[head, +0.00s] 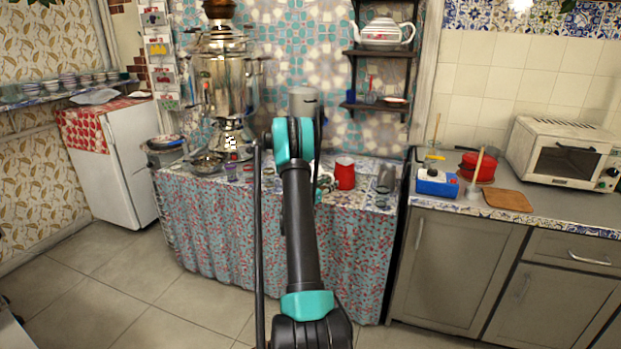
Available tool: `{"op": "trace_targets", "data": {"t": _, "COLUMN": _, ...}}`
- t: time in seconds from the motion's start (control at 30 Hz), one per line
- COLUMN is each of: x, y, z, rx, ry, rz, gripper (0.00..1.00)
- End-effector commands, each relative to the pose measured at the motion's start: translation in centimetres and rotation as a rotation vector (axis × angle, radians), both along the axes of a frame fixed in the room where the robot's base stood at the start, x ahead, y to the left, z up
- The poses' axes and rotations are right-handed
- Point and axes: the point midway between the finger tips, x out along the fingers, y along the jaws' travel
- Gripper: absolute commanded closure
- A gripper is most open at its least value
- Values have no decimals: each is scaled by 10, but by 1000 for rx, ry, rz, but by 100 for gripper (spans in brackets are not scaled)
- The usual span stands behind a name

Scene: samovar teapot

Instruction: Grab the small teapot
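A white teapot (384,32) with a thin coloured band stands upright on the upper dark wall shelf, right of the samovar. A whitish, patterned piece of something (326,178) shows on the cloth-covered table, just left of a red mug (345,173). My arm hides most of it, so I cannot tell whether it is a small teapot. My arm rises through the middle of the picture and bends in front of the table. The end of the arm is mostly hidden behind its own links, so my gripper's fingers cannot be made out.
A tall metal samovar (224,88) stands on the table's left part, among small dishes. A glass (384,180) stands near the table's right edge. Shelves hang above. Grey cabinets (464,270) with a blue box (437,183) and toaster oven (565,155) stand right. Floor at left is clear.

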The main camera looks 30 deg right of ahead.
Motion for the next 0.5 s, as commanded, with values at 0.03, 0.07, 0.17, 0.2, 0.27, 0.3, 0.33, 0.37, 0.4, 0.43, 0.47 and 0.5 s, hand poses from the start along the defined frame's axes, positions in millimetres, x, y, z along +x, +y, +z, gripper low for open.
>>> {"op": "trace_targets", "data": {"t": 0.03, "x": 2, "y": -9, "z": 0, "rx": 0, "ry": 0, "rz": -2, "gripper": 61}}
{"op": "trace_targets", "data": {"t": 0.07, "x": 4, "y": -13, "z": 1, "rx": 0, "ry": 0, "rz": -2, "gripper": 61}}
{"op": "trace_targets", "data": {"t": 0.17, "x": 9, "y": -25, "z": 1, "rx": 0, "ry": 0, "rz": -2, "gripper": 61}}
{"op": "trace_targets", "data": {"t": 0.2, "x": 10, "y": -29, "z": 1, "rx": 0, "ry": 0, "rz": -1, "gripper": 61}}
{"op": "trace_targets", "data": {"t": 0.27, "x": 12, "y": -31, "z": 1, "rx": 0, "ry": 0, "rz": 0, "gripper": 61}}
{"op": "trace_targets", "data": {"t": 0.3, "x": 12, "y": -32, "z": 1, "rx": 0, "ry": 0, "rz": 0, "gripper": 61}}
{"op": "trace_targets", "data": {"t": 0.33, "x": 12, "y": -32, "z": 1, "rx": 0, "ry": 0, "rz": 0, "gripper": 61}}
{"op": "trace_targets", "data": {"t": 0.37, "x": 12, "y": -31, "z": 1, "rx": 0, "ry": 0, "rz": 0, "gripper": 61}}
{"op": "trace_targets", "data": {"t": 0.4, "x": 12, "y": -31, "z": 1, "rx": 0, "ry": 0, "rz": 0, "gripper": 61}}
{"op": "trace_targets", "data": {"t": 0.43, "x": 12, "y": -31, "z": 1, "rx": 0, "ry": 0, "rz": 0, "gripper": 61}}
{"op": "trace_targets", "data": {"t": 0.47, "x": 12, "y": -31, "z": 1, "rx": 0, "ry": 0, "rz": 0, "gripper": 62}}
{"op": "trace_targets", "data": {"t": 0.5, "x": 12, "y": -31, "z": 1, "rx": 0, "ry": 0, "rz": 0, "gripper": 67}}
